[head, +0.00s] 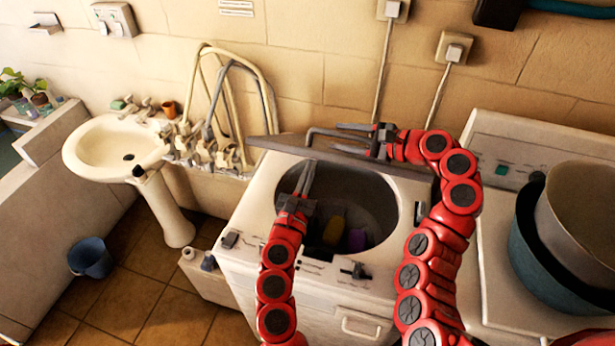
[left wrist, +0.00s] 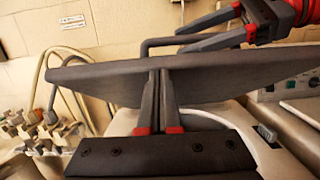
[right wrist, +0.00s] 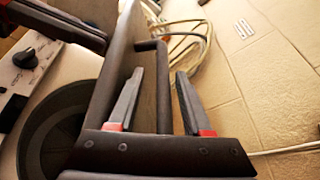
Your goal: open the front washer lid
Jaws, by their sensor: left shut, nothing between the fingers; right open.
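The front washer (head: 250,240) stands in the middle of the head view, its round tub uncovered. Its dark grey lid (head: 265,143) is raised at the back of the opening, tilted steeply up; it also shows in the left wrist view (left wrist: 105,85) and right wrist view (right wrist: 112,70). A bar handle (head: 325,131) sticks out behind it. My left gripper (head: 308,168) is shut and empty, over the tub on the lid's front side. My right gripper (head: 338,137) is open at the lid's upper edge, near the handle; whether it touches is unclear.
A yellow bottle (head: 335,228) and a purple item (head: 357,240) lie in the tub. A second machine with large basins (head: 585,215) stands right. A sink (head: 110,150), taps and hoses (head: 265,85) are left. The wall is close behind the lid.

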